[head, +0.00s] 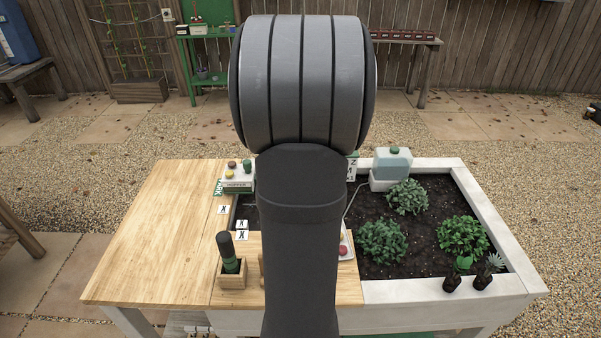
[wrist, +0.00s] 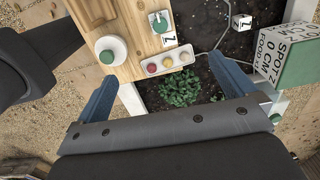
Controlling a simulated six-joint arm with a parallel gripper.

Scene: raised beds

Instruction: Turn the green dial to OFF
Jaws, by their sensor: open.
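The green dial (wrist: 158,22) shows in the wrist view on a wooden board, with a pale pointer mark. It lies beyond my fingers at the top; its setting is too small to read. A larger round green knob on a white base (wrist: 108,53) sits to its left on the same board, near the left finger. My gripper (wrist: 165,70) is open and empty, its two blue-grey fingers spread wide, apart from the dial. In the head view my own arm hides the dial and the gripper.
A green-topped block (wrist: 287,55) is at right.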

